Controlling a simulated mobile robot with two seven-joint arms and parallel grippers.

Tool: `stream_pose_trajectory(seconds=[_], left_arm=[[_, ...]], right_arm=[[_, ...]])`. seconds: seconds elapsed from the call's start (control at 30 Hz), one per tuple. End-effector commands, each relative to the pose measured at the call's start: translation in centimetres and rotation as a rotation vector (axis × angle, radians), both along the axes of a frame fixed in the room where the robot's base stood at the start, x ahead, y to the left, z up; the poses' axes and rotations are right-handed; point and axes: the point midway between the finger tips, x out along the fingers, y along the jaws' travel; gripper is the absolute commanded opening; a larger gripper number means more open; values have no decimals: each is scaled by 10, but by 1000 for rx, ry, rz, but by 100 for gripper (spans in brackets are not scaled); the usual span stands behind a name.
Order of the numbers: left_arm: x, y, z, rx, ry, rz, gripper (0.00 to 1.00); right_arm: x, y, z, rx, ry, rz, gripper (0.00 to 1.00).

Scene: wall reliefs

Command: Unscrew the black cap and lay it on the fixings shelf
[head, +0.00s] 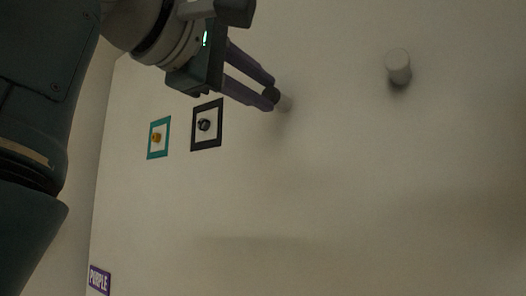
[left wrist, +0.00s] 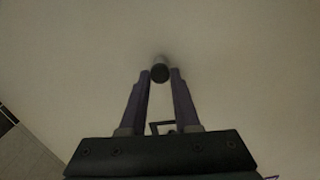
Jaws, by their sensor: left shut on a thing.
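My left gripper (head: 271,92) is shut on the black cap (head: 271,95), which sits at the end of a pale stub (head: 285,103) on the wall. The cap also shows between the fingertips in the left wrist view (left wrist: 160,73), dark and round. I cannot tell whether the cap is still threaded on the stub. I cannot make out a fixings shelf in either view. My right gripper is not in view.
A pale round peg (head: 398,66) sticks out of the wall at the right. A teal-framed panel with an orange knob (head: 157,138) and a black-framed panel with a dark knob (head: 205,125) hang at the left. A purple sign (head: 99,279) reads PURPLE at the lower left. The wall at lower right is clear.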

Motion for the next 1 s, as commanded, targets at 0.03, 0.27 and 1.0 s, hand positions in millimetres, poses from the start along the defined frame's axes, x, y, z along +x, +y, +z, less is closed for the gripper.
stream_pose_trajectory(seconds=[0.03, 0.27, 1.0], left_arm=[[0, 0, 0, -17, 12, -1, 0], [0, 0, 0, -19, 15, 0, 0], [0, 1, 0, -379, 272, 1, 45]], right_arm=[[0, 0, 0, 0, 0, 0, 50], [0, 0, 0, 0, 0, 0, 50], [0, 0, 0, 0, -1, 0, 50]])
